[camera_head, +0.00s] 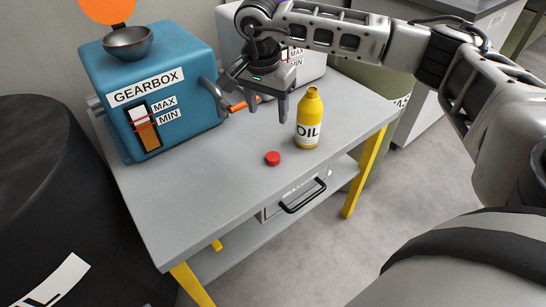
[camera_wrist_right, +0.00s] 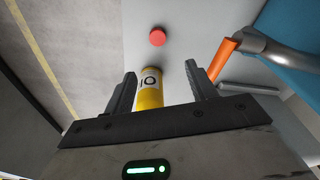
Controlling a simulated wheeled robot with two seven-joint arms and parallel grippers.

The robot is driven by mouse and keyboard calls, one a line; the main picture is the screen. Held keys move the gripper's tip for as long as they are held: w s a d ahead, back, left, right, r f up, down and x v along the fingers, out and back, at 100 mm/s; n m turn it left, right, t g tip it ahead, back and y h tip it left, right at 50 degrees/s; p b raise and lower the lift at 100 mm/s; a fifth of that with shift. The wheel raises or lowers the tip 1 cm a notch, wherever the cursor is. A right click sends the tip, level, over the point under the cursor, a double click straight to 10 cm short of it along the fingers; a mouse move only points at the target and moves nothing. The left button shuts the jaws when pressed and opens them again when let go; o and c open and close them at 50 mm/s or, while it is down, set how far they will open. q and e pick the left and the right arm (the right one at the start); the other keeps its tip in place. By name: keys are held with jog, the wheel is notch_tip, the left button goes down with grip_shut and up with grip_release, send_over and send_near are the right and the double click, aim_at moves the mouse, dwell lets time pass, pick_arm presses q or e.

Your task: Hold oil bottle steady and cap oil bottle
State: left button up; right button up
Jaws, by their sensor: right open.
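The yellow oil bottle (camera_head: 308,120), labelled OIL, stands upright on the grey table with its neck uncapped. A red cap (camera_head: 272,158) lies on the table in front of it, to its left; it also shows in the right wrist view (camera_wrist_right: 157,37). My right gripper (camera_head: 258,106) is open and empty, above the table just left of the bottle. In the right wrist view the bottle (camera_wrist_right: 150,92) appears between the open fingers (camera_wrist_right: 163,75), its upper part hidden by the gripper body. I cannot tell how far the fingers are from it. My left gripper is out of view.
A blue gearbox (camera_head: 195,68) with a sight gauge stands at the table's left, a dark bowl (camera_head: 128,42) on top. Its grey pipe with an orange end (camera_wrist_right: 222,62) is near my right gripper. The table's (camera_head: 205,190) front is clear.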

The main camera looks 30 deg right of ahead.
send_over(273, 156)
jog(key=f, duration=0.9)
jog(key=shift+a+f, duration=0.35)
jog(key=shift+f, duration=0.05)
jog(key=f, duration=0.5)
jog(key=shift+d+f, duration=0.1)
jog(key=shift+d, duration=0.1)
jog(key=c, duration=1.1)
